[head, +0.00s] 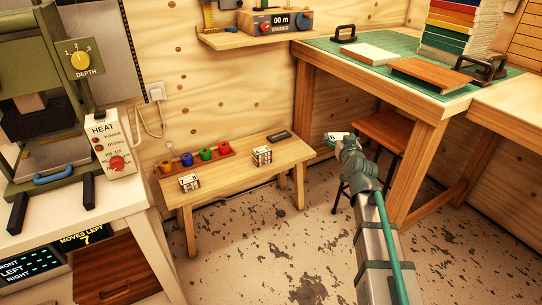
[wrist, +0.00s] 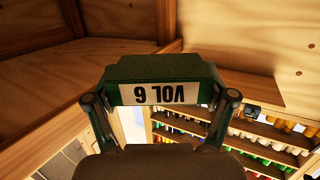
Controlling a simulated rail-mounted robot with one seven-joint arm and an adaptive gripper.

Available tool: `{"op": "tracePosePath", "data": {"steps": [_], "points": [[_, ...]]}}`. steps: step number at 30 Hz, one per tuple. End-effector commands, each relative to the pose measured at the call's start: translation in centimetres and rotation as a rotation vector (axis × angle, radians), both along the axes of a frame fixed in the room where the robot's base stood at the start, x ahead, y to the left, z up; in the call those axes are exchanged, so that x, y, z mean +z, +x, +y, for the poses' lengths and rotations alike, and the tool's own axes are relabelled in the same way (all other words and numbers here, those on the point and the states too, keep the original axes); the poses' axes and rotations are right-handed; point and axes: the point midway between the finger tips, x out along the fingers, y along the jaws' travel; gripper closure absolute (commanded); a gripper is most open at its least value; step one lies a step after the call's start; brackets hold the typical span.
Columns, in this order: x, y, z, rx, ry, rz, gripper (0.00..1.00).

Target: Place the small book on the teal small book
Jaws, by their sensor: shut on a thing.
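My gripper (head: 342,143) is shut on a small dark green book and holds it in the air, in front of the tall table's legs. In the wrist view the book (wrist: 160,82) sits between both fingers of my gripper (wrist: 160,108), with a white label reading "VOL 6" upside down. Its pale label end also shows in the head view (head: 335,137). On the low wooden bench, one small stack of books (head: 262,156) stands right of centre and another small group (head: 189,183) stands at the front left. I cannot tell which of these is teal.
The low bench (head: 230,175) also carries several coloured foil rolls (head: 205,154) and a dark flat object (head: 279,135). A stool (head: 384,131) is close beside my gripper. The tall table has a green mat (head: 322,42) with boards and large books. A heat machine (head: 115,150) is at left.

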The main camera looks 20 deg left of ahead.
Motion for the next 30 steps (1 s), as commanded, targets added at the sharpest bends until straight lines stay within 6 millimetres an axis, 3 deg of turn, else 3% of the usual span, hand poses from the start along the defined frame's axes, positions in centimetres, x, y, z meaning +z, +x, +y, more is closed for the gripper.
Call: {"op": "tracePosePath", "data": {"steps": [1,6,15,21,26,30], "points": [[-1.7,1.0,2.8,0.038,0.0,0.004,0.54],[-4.9,2.1,10.9,0.163,-0.001,0.01,0.54],[-8.8,3.0,23.2,0.366,0.007,0.001,0.54],[-9.4,3.1,27.7,0.458,0.014,-0.014,0.54],[-9.7,3.9,29.2,0.484,0.018,-0.022,0.54],[-10.8,6.0,30.5,0.485,0.017,-0.023,0.54]]}}
